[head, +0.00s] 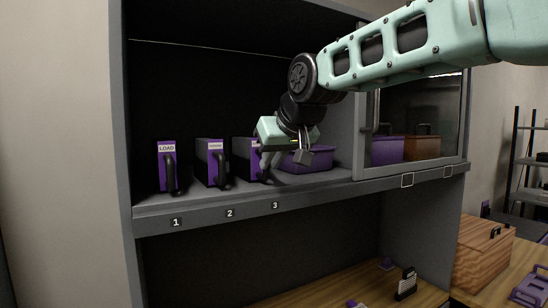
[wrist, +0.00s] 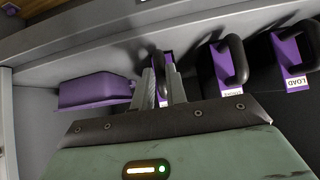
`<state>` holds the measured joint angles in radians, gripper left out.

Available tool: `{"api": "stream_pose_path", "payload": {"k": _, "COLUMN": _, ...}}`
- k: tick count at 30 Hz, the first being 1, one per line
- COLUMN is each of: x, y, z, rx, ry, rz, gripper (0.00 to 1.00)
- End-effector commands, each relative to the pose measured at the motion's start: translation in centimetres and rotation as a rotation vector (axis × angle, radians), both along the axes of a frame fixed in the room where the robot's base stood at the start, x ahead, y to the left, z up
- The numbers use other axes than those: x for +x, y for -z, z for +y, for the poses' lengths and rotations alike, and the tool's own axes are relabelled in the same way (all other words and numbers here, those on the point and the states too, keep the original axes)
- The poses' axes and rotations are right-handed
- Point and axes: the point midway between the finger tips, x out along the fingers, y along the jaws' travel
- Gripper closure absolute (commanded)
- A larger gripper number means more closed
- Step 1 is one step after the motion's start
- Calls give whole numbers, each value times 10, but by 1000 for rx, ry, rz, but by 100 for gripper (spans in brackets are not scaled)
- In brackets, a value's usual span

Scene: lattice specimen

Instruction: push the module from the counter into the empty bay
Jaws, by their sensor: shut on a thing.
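A black module with a purple front (head: 244,155) stands upright on the shelf above the number 3 tag. My gripper (head: 266,160) is at its front, and in the wrist view the fingers (wrist: 162,75) are shut on its black handle (wrist: 159,62). The fingers and arm hide part of its front and label. The LOAD module (head: 166,168) stands above tag 1, and a similar labelled module (head: 214,165) above tag 2, both upright with black handles. How deep the held module sits is hard to tell.
A purple bin (head: 312,158) stands on the shelf right of the held module. A glass-fronted compartment (head: 420,120) is further right.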

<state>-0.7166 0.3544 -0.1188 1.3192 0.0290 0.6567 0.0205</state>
Motion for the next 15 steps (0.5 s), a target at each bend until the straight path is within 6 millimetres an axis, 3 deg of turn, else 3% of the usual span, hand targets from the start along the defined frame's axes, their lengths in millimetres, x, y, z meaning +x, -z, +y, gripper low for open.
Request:
{"api": "stream_pose_path", "payload": {"k": 14, "x": 2, "y": -2, "z": 2, "rx": 3, "ry": 0, "rz": -5, "gripper": 100}}
{"api": "stream_pose_path", "payload": {"k": 15, "x": 2, "y": -2, "z": 2, "rx": 3, "ry": 0, "rz": -5, "gripper": 78}}
